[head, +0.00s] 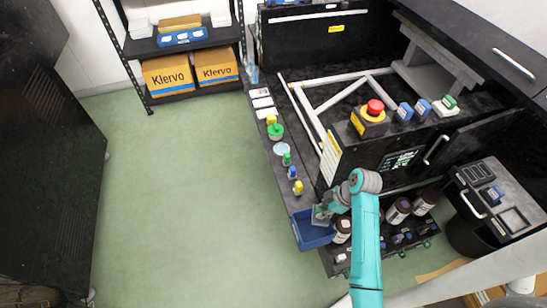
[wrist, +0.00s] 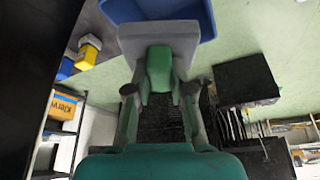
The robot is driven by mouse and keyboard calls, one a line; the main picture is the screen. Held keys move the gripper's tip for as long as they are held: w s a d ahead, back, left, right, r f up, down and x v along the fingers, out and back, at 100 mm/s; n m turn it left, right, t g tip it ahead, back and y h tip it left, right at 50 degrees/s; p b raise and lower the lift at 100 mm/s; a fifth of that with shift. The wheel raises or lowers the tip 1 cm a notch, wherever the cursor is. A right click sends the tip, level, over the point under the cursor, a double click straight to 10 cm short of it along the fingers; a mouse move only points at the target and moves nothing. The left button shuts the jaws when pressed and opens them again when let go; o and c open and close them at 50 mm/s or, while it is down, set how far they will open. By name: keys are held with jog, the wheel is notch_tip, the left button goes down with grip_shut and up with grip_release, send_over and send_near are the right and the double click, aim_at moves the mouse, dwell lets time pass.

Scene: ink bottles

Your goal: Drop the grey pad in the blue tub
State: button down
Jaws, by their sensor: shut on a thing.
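The blue tub (head: 312,238) is at the lower end of the narrow dark ledge in the head view. Its blue wall also shows at the top of the wrist view (wrist: 208,22). My gripper (wrist: 162,86) is shut on the green grip of the grey pad (wrist: 130,42). In the wrist view the pad's flat grey part overlaps the near edge of the tub. In the head view my gripper (head: 332,208) and the pad (head: 320,213) are at the tub's upper right side. The exact height of the pad over the tub is hard to tell.
Small bottles with yellow, green and blue caps (head: 287,159) line the ledge above the tub. Brown jars (head: 398,211) stand right of my arm. A machine with a red button (head: 375,107) is behind. The green floor (head: 190,190) at left is clear.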

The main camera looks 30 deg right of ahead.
jog(key=shift+f, duration=2.95)
jog(key=c, duration=0.9)
grip_release()
jog(key=shift+c, duration=0.2)
jog(key=v, duration=1.2)
jog(key=shift+s+a, duration=0.1)
